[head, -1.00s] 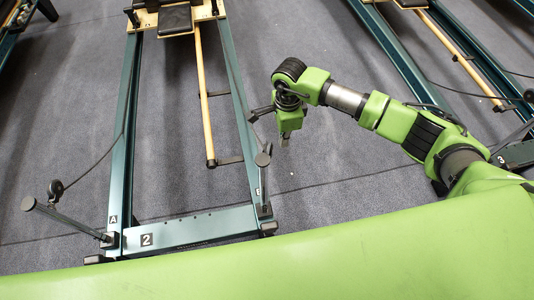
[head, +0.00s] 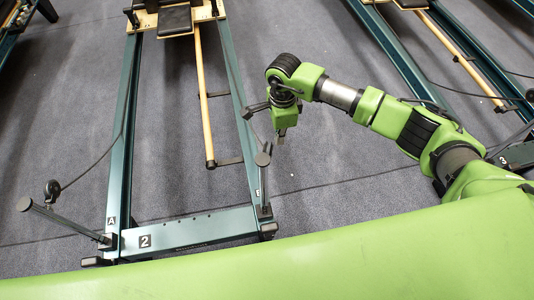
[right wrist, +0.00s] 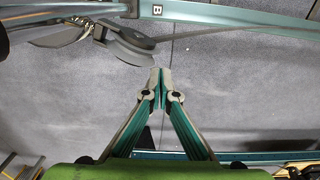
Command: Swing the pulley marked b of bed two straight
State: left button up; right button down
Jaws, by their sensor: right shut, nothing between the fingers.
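Bed two's teal frame (head: 190,231) lies left of centre in the head view, its end bar marked 2. Its right corner carries a post with a grey disc top (head: 263,159), beside the small B mark (head: 258,193). In the right wrist view the B mark (right wrist: 157,11) is on the teal rail, and a grey rounded part (right wrist: 128,45), apparently the pulley fitting, sits left of the fingertips. My right gripper (head: 281,138) is right of the rail, above the floor and apart from the post top. Its fingers (right wrist: 160,72) are together and empty. My left gripper is not in view.
The A-side arm (head: 62,220) of bed two swings out to the left, with a pulley (head: 53,190) on its cord. A wooden bar (head: 203,95) runs inside the frame. Bed three (head: 475,75) is at right. Carpet between the beds is free.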

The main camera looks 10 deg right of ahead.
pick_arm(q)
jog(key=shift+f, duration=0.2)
pick_arm(e)
jog(key=shift+a, duration=0.15)
pick_arm(q)
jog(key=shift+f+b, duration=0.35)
jog(key=shift+b, duration=0.15)
pick_arm(e)
jog(key=shift+w+a+f, duration=0.1)
jog(key=shift+w+a, duration=0.2)
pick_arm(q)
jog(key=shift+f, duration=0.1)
pick_arm(e)
jog(key=shift+a, duration=0.1)
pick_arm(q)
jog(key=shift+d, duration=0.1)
pick_arm(e)
jog(key=shift+w+a, duration=0.1)
jog(key=shift+a, duration=0.05)
